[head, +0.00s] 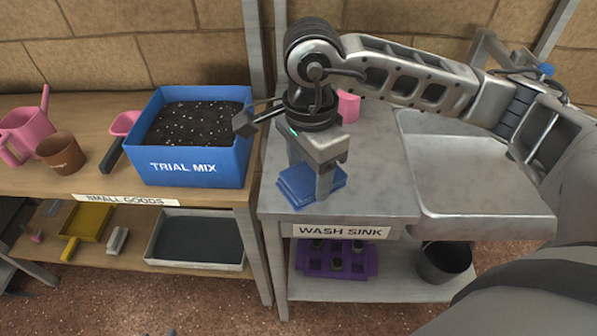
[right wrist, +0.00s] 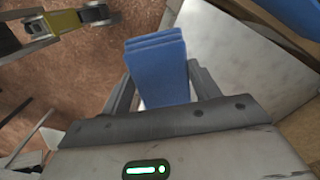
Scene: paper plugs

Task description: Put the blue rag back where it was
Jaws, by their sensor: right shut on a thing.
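The blue rag (head: 297,188) is a folded, layered pad at the front left corner of the metal wash sink counter (head: 380,200). My right gripper (head: 325,182) points down over it and is shut on it. In the right wrist view the rag (right wrist: 158,68) sits between the two fingers of my right gripper (right wrist: 155,85) and sticks out beyond them. I cannot tell whether the rag rests on the counter or is just above it. My left gripper does not show clearly in either view.
A blue soil box (head: 195,170) stands left on the wooden bench, beside a brown pot (head: 62,153) and a pink watering can (head: 25,132). A pink cup (head: 348,106) is behind my right gripper. The sink basin (head: 475,180) is right. A purple tray (head: 310,262) sits below.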

